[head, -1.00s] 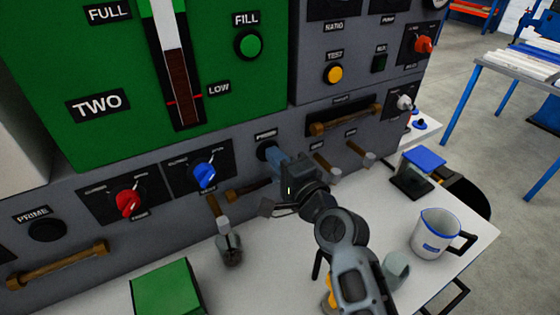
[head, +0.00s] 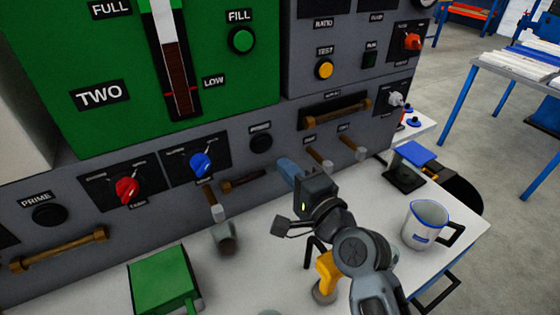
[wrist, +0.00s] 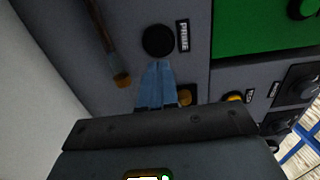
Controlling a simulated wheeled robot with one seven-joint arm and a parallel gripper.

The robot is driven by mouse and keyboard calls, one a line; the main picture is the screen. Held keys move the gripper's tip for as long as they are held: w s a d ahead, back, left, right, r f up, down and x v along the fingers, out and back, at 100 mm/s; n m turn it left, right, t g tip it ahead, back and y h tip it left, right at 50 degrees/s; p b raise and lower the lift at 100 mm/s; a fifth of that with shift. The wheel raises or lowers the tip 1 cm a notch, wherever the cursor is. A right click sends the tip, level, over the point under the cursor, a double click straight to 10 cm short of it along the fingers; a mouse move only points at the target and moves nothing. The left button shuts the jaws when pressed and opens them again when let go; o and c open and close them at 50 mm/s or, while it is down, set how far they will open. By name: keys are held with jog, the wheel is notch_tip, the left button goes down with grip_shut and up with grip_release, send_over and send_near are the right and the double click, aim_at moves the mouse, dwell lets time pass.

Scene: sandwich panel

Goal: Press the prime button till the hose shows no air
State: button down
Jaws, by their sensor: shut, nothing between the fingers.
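A round black prime button (head: 261,141) sits on the grey panel under a small label. It shows in the wrist view (wrist: 158,40) beside its PRIME label. My gripper (head: 282,162) has its blue fingers shut and empty, apart from the button, below and right of it. The fingers also show in the wrist view (wrist: 157,66), just below the button. A short brown hose (head: 243,181) runs below the button, partly hidden by the gripper's side; in the wrist view it (wrist: 105,42) looks dark brown. I cannot tell whether it holds air.
Another PRIME button (head: 48,214) is at the far left, above another brown hose (head: 58,250). Red (head: 127,190) and blue (head: 201,163) knobs sit between. A green box (head: 163,280), a white jug (head: 427,224) and a blue-topped block (head: 414,155) stand on the white worktop.

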jog(key=v, duration=0.6)
jog(key=shift+b, duration=0.3)
jog(key=shift+f, duration=0.1)
dwell(2.9)
